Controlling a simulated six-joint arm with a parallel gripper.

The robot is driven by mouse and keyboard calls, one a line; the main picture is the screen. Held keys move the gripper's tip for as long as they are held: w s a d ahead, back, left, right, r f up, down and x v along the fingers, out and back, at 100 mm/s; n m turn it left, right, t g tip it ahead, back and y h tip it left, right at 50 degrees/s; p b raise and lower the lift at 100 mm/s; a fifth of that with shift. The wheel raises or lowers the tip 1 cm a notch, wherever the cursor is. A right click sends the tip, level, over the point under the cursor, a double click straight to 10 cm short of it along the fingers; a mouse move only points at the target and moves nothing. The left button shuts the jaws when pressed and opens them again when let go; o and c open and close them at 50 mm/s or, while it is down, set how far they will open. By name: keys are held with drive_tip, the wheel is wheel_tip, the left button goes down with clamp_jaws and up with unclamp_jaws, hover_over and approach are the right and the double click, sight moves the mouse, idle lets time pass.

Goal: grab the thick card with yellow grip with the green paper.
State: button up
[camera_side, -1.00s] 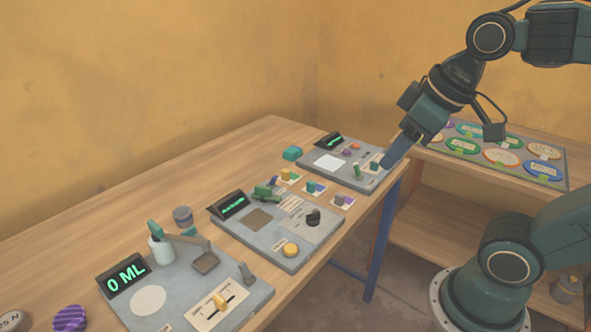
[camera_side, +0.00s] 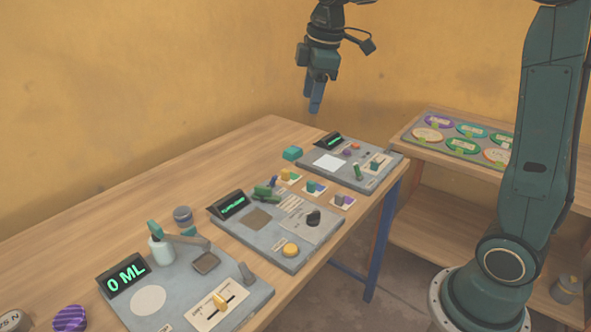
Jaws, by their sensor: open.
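Several small pale cards with coloured grips lie in a short row on the wooden table, between the two further grey panels. The card with the yellow grip (camera_side: 288,177) is at the far left of the row and has a green part beside its grip. A card with a blue and purple grip (camera_side: 315,187) lies in the middle, and one with a purple grip (camera_side: 342,201) is nearest. My gripper (camera_side: 314,106) is open and empty, pointing down high above the table's far end, well clear of the cards.
The far panel (camera_side: 318,174) with a white square and the middle panel (camera_side: 230,236) with a black knob flank the cards. A near panel shows "0 ML". A shelf with oval labels (camera_side: 437,134) stands right.

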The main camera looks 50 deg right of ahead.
drive_tip(key=w+d+f+n+g, duration=0.1)
drive_tip(key=w+d+f+n, duration=0.35)
drive_tip(key=w+f, duration=0.4)
drive_tip(key=n+g, duration=0.2)
drive_tip(key=n, duration=0.2)
hover_over(289, 173)
drive_tip(key=w, duration=0.1)
wheel_tip(289, 173, down, 8)
drive_tip(key=shift+w+d, duration=0.2)
drive_tip(key=shift+d, duration=0.15)
drive_tip(key=shift+f, duration=0.1)
drive_tip(key=shift+f, duration=4.2)
drive_tip(key=shift+f, duration=2.6)
drive_tip(key=c, duration=1.1)
